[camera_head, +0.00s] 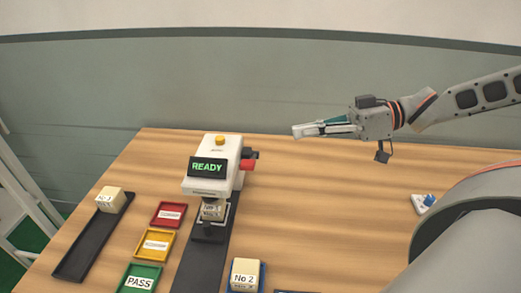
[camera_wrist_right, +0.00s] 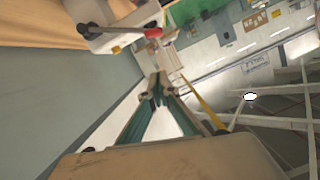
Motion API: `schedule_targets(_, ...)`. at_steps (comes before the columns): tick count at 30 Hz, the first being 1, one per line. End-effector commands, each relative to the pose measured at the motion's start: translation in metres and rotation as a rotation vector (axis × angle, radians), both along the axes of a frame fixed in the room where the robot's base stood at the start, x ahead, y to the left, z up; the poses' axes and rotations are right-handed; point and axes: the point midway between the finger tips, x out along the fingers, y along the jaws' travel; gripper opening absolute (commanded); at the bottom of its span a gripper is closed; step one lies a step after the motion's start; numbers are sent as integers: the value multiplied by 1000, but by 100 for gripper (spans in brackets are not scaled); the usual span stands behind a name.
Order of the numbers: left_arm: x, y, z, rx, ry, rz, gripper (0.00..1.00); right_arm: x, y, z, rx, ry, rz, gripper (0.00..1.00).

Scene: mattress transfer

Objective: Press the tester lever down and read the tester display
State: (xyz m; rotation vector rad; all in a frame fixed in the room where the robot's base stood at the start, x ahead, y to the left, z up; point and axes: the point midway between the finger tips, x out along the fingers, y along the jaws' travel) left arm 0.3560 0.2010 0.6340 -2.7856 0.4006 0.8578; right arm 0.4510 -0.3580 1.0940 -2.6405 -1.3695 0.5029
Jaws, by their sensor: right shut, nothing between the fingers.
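The white tester (camera_head: 228,150) stands toward the back of the wooden table. Its display (camera_head: 207,167) reads READY in green. The red-ended lever (camera_head: 247,164) sticks out on the tester's right side; its red end also shows in the wrist view (camera_wrist_right: 153,32). A pale labelled block (camera_head: 212,210) sits under the tester's head; its label is too small to read surely. My right gripper (camera_head: 297,131) is shut and empty, apart from the lever, up and to its right. Its fingers show in the wrist view (camera_wrist_right: 158,84). My left gripper is not in view.
Red (camera_head: 168,215), yellow (camera_head: 156,244) and green PASS (camera_head: 140,278) trays lie left of the tester. A block marked No 3 (camera_head: 110,199) sits on a black rail (camera_head: 85,250). Block No 2 (camera_head: 245,271) is at the front. The table's right side is mostly clear.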

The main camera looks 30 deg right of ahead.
Motion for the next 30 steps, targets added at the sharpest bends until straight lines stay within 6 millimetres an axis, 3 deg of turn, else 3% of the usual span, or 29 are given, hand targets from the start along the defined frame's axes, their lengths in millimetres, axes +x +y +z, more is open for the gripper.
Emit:
schedule_targets(11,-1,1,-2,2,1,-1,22,5,8,-3,1,0,2,0)
schedule_targets(30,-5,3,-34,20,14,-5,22,49,75,-27,0,4,2,0)
